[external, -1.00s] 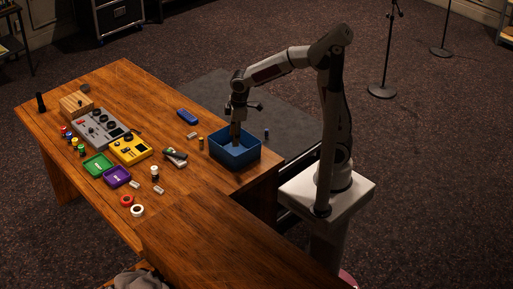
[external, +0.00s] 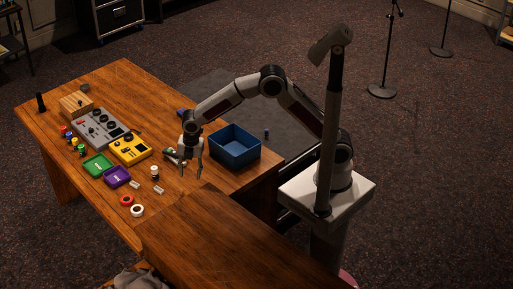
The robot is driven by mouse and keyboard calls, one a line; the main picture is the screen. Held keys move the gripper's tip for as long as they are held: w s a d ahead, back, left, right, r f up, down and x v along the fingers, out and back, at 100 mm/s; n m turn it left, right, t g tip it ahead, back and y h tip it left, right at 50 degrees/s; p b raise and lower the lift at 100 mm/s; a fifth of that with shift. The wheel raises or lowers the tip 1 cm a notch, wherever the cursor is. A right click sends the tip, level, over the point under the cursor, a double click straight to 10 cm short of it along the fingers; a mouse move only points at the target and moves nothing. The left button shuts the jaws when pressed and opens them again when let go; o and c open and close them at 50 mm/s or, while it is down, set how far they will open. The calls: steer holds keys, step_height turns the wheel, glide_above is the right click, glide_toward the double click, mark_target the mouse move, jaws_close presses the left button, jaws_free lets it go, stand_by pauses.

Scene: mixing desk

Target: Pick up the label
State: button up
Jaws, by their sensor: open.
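My gripper (external: 191,174) is open and points down over the desk, left of the blue bin, with nothing seen between its fingers. Small pale pieces lie on the desk to its left: one (external: 159,189) nearer the gripper and one (external: 134,184) beside the purple tray. I cannot tell at this size which piece is the label. The gripper is apart from both. My arm and gripper hide part of the desk behind them.
The blue bin (external: 256,150) stands right of my gripper. A purple tray (external: 126,182), green tray (external: 86,168), yellow device (external: 130,150), grey mixer (external: 98,129), red tape roll (external: 127,201) and white roll (external: 137,211) sit left. The desk's front part is bare.

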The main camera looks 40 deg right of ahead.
mark_target(159, 190)
steer(key=a+n, duration=0.2)
steer(key=w+a+f+n, duration=0.1)
steer(key=a+n, duration=0.1)
steer(key=w+a+f+n, duration=0.1)
steer(key=a+n, duration=0.1)
steer(key=shift+f, duration=0.25)
steer(key=shift+w+a+r+n+t+y, duration=0.25)
steer(key=shift+w+a+r+n, duration=0.35)
steer(key=shift+n, duration=1.05)
steer(key=shift+w+a+r+n+t+y, duration=0.2)
steer(key=shift+w+a+r+n, duration=0.3)
steer(key=shift+n, duration=1.2)
steer(key=shift+w+a+r+n+t+y, duration=0.25)
steer(key=shift+w+a+n, duration=0.5)
steer(key=shift+n, duration=0.9)
steer(key=shift+s+r, duration=0.1)
steer(key=shift+x, duration=1.3)
